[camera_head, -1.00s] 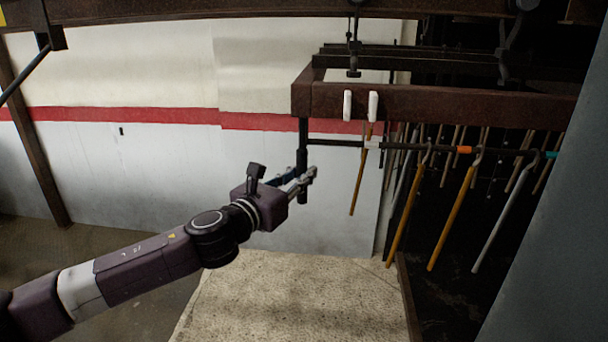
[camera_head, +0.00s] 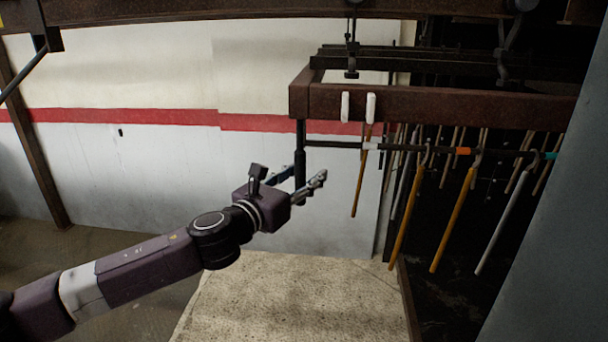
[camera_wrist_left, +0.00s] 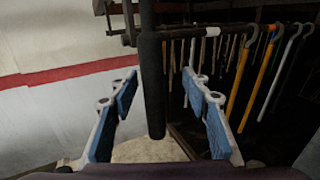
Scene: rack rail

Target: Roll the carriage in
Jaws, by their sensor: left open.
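The carriage (camera_head: 430,103) is a dark red-brown beam frame hanging from an overhead rail (camera_head: 250,12), at the right in the head view. A dark upright handle (camera_head: 300,160) hangs from its left end. My left gripper (camera_head: 304,178) is open at this handle's lower part. In the left wrist view the handle (camera_wrist_left: 152,75) stands between the two blue-padded fingers (camera_wrist_left: 160,105), with clear gaps on both sides. A rod (camera_head: 345,144) under the beam runs right with coloured bands and hooked bars (camera_head: 405,215) hanging from it. My right gripper is not in view.
A pale wall (camera_head: 170,170) with a red stripe is behind. A light speckled surface (camera_head: 300,295) lies below my gripper. A dark bay with several hanging rods is at the right, beside a grey panel (camera_head: 550,240). The floor at the left is clear.

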